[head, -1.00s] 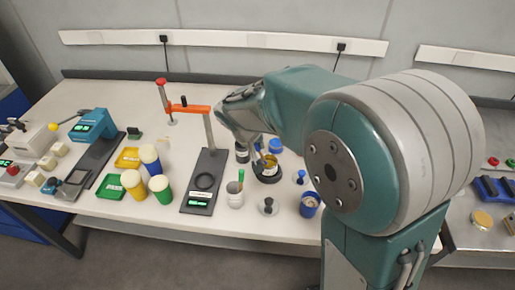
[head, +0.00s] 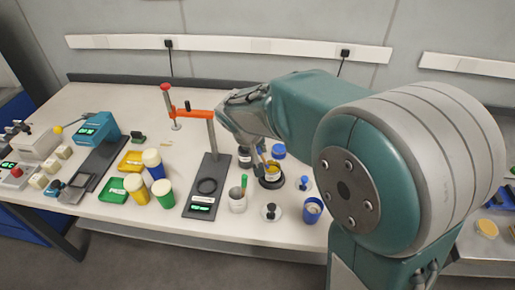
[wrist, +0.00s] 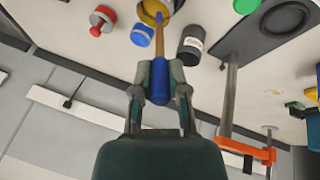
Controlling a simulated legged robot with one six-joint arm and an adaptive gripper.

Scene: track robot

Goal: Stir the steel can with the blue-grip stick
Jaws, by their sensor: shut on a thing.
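In the wrist view the can (wrist: 147,17) is at the top edge and partly cut off. My gripper (wrist: 158,80) is shut on the blue grip of the stick (wrist: 158,47). In the head view the gripper (head: 257,145) is above the can and partly hidden by my arm. The stick's wooden shaft reaches into the can's mouth; its tip is hidden inside.
A dark jar (wrist: 190,45), a blue lid (wrist: 142,35) and a red knobbed piece (wrist: 102,20) are close around the can. A grey cup (head: 238,202) with a green stick stands in front. A stand with an orange arm (head: 193,110) rises to the left.

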